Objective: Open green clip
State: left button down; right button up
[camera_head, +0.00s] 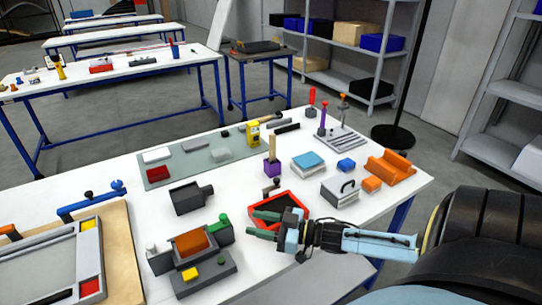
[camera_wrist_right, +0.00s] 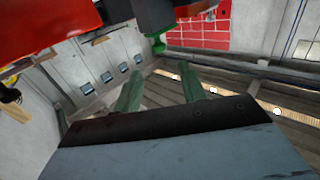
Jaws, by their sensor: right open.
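The green clip (camera_head: 224,221) stands on the right side of a dark grey fixture (camera_head: 215,272) that holds an orange-brown block (camera_head: 191,243). In the right wrist view a small green part (camera_wrist_right: 158,44), likely the clip, shows beyond the fingertips at the end of a dark body. My right gripper (camera_head: 250,222) comes in from the right, just right of the clip, with its green fingers pointing left at it. The fingers also show in the right wrist view (camera_wrist_right: 160,82), spread apart with nothing between them. A gap to the clip shows. My left gripper is out of view.
A red-rimmed tray (camera_head: 295,199) lies close behind my right gripper. A dark grey box (camera_head: 190,198) stands behind the fixture. A wooden board (camera_head: 122,262) with blue clamps is at left. The white table (camera_head: 255,285) is bare in front of my gripper.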

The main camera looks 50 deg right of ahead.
jog(key=shift+v, duration=1.5)
